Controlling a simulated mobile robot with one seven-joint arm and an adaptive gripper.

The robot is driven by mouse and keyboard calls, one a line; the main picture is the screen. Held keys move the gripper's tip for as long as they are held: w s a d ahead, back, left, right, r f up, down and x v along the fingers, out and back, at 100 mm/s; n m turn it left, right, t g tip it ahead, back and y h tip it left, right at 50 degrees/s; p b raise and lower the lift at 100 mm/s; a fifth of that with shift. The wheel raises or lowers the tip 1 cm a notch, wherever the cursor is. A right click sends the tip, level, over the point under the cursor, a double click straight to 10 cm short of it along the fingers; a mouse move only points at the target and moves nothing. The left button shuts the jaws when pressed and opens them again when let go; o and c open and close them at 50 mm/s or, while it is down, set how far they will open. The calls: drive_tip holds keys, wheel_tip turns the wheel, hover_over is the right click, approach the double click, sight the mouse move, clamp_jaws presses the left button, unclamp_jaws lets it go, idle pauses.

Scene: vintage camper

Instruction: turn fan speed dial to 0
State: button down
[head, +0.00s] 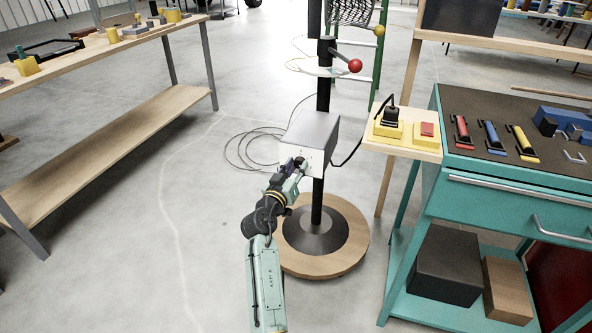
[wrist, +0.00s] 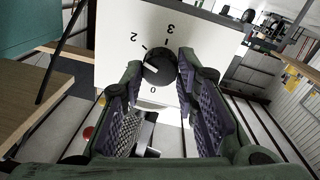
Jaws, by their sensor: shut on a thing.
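The fan speed dial (wrist: 160,66) is a round black knob on the white front face (wrist: 110,30) of a box, seen in the wrist view. The numbers 2, 3 and 0 show around it. A white mark on the knob points left, between 2 and 0; any number there is not readable. My gripper (wrist: 163,82) has its two ridged purple fingers on either side of the knob, shut on it. In the head view my gripper (head: 298,166) is at the front of the grey control box (head: 312,132), and the dial cannot be made out.
The box sits on a black post above a round wooden base (head: 345,255). A black cable runs right to a small wooden shelf with yellow switch boxes (head: 425,132). A teal tool cart (head: 480,190) stands right, a wooden bench (head: 110,125) left.

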drive_tip(key=n, duration=0.5)
drive_tip(key=shift+n, duration=0.3)
drive_tip(key=n, duration=0.2)
drive_tip(key=n+p, duration=0.1)
drive_tip(key=n, duration=0.2)
drive_tip(key=shift+n+t+y, duration=0.3)
drive_tip(key=n+p, duration=0.3)
drive_tip(key=n, duration=0.3)
drive_tip(key=shift+n+y+p, duration=0.3)
drive_tip(key=shift+n+p, duration=0.05)
drive_tip(key=shift+n, duration=0.05)
drive_tip(key=shift+f+n+p, duration=0.1)
drive_tip(key=shift+n+p, duration=1.3)
drive_tip(key=shift+n, duration=0.9)
drive_tip(key=c, duration=1.2)
unclamp_jaws()
drive_tip(key=shift+c, duration=0.2)
drive_tip(key=shift+s, duration=0.1)
